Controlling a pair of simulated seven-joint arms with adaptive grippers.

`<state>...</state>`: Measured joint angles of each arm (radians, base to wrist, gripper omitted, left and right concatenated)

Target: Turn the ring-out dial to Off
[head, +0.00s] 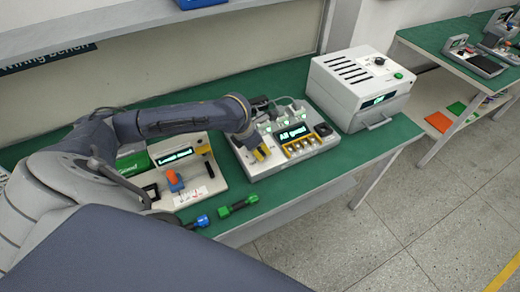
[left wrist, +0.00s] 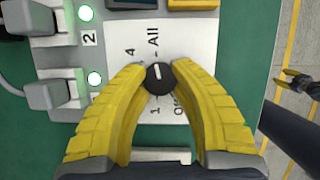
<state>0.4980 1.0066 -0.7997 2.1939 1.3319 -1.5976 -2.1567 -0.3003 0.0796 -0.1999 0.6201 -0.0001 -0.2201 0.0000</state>
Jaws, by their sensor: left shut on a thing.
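The ring-out dial (left wrist: 159,84) is a small black round knob with a white mark, on a white plate labelled 4, All, 1 and Off. Its mark points up in the left wrist view, toward All. My left gripper (left wrist: 158,76) is shut on the knob, with a yellow finger on each side. In the head view my left gripper (head: 258,153) is at the left part of the test unit (head: 268,172), whose display reads "All good"; the dial is hidden there. My right gripper (left wrist: 293,82) shows at the right edge of the left wrist view, apart from the unit, with its fingers apart.
White connectors with green lights (left wrist: 94,78) stand close left of the dial. A white box (head: 350,85) stands right of the unit. A panel with an orange-topped lever (head: 174,178) stands left. Green (head: 238,206) and blue (head: 198,221) tools lie in front on the green bench.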

